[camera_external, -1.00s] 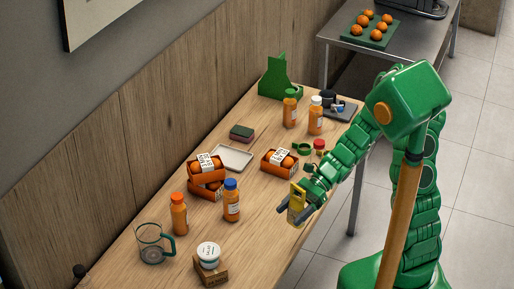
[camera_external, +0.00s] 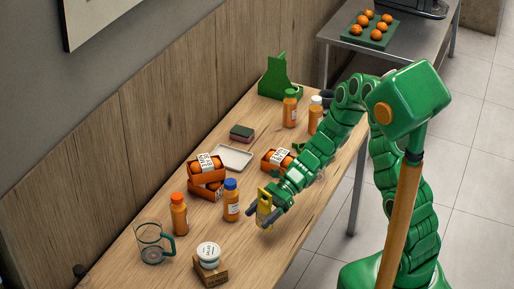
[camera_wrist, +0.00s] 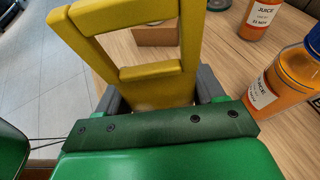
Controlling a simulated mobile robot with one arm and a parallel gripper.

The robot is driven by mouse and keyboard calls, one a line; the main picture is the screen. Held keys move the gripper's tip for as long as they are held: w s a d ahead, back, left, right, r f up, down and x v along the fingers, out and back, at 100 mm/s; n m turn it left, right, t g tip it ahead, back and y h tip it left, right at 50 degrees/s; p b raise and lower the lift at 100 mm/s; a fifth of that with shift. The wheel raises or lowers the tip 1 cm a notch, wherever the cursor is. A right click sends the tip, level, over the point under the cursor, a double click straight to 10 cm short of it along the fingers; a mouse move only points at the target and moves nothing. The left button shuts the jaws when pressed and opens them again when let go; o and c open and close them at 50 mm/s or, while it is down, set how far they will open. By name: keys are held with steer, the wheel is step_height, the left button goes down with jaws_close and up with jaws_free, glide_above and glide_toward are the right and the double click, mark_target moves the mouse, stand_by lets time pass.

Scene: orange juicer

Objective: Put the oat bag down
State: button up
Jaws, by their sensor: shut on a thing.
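My gripper (camera_external: 268,210) is over the front edge of the wooden table, to the right of the blue-capped juice bottle. It is shut on a yellow frame-like thing (camera_wrist: 135,75), which has an open window and a cross bar. The yellow thing (camera_external: 265,205) also shows at the gripper in the external view. Grey fingers flank its lower end in the wrist view. I cannot make out an oat bag by its looks, nor tell whether the yellow thing touches the table.
The blue-capped bottle (camera_external: 231,204), an orange-capped bottle (camera_external: 179,214), a glass jug (camera_external: 150,246) and a round white-lidded jar (camera_external: 208,254) on a small box (camera_external: 213,274) stand nearby. Orange packs (camera_external: 206,188) lie behind. Bare wood (camera_external: 255,250) lies in front of the gripper.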

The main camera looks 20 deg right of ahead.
steer(key=shift+w+a+f, duration=0.35)
steer(key=shift+w+f, duration=0.1)
steer(key=shift+f, duration=0.35)
steer(key=shift+w+a+f, duration=0.35)
steer(key=shift+w+f, duration=0.1)
steer(key=shift+f, duration=1.65)
steer(key=shift+f, duration=0.1)
steer(key=o, duration=1)
steer(key=shift+o, duration=0.2)
steer(key=v, duration=1.2)
